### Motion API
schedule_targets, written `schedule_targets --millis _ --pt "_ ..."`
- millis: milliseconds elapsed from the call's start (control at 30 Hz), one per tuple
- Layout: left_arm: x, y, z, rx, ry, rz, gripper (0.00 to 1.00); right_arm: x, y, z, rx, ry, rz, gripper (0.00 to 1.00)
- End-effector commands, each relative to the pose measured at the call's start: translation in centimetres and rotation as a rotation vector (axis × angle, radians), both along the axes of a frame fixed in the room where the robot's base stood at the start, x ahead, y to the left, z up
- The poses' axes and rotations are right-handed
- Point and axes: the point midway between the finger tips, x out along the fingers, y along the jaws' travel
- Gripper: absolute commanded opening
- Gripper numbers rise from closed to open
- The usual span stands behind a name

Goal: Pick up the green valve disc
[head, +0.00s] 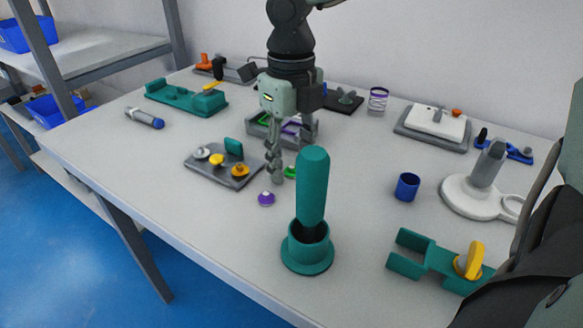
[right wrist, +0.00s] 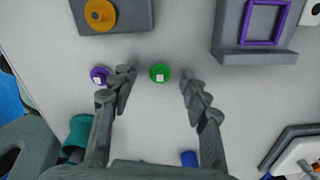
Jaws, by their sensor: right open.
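The green valve disc (right wrist: 160,73) lies on the table, round with a small pale square on top. In the right wrist view it sits between the two spread fingers of my right gripper (right wrist: 157,78), touching neither in that view. In the head view only part of the green disc (head: 291,173) shows beside the fingers of my right gripper (head: 282,172), which point down over the table. My right gripper is open and empty. My left gripper is in neither view.
A purple disc (right wrist: 98,75) lies just outside the left finger. A grey plate (head: 222,173) with knobs is to the left, and a grey stand with frames (head: 266,132) is behind. A teal pestle in a cup (head: 312,185) stands in front. A blue cup (head: 407,187) is to the right.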

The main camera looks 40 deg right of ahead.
Motion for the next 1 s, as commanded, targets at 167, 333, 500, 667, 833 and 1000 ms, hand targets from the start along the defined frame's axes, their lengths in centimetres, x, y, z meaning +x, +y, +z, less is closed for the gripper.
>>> schedule_targets --millis 167,333,500,667,833,1000 --pt "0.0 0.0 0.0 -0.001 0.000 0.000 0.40 0.0 0.0 0.0 0.000 0.000 -0.001 0.47" --pt "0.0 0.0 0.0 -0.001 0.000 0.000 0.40 0.0 0.0 0.0 0.000 0.000 -0.001 0.27" --pt "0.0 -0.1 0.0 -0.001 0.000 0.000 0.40 0.0 0.0 0.0 0.001 0.000 -0.001 0.09" --pt "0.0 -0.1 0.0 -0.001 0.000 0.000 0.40 0.0 0.0 0.0 0.001 0.000 -0.001 0.09" --pt "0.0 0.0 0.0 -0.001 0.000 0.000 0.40 0.0 0.0 0.2 0.000 0.000 -0.001 0.09" --pt "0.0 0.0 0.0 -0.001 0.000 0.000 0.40 0.1 0.0 1.4 0.000 -0.002 -0.003 0.09"
